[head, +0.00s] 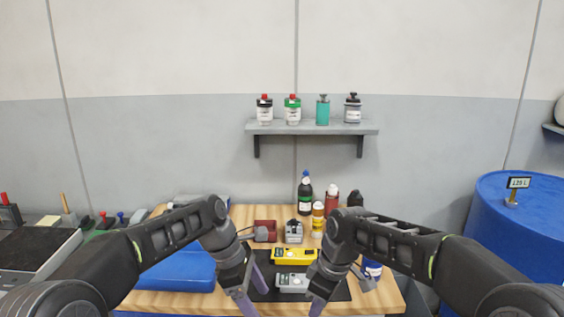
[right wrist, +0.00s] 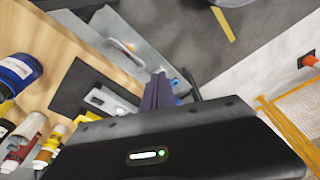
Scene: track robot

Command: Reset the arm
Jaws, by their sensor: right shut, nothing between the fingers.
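My left gripper (head: 244,306) hangs at the bottom of the head view, over the front of the wooden table (head: 165,301).
A yellow device (head: 293,257) and a grey device (head: 292,283) lie between the grippers on a black mat (head: 335,291). Several bottles (head: 318,218) stand behind. A blue case (head: 180,272) is left, a blue drum (head: 515,220) right. A shelf (head: 312,128) with containers hangs on the wall.

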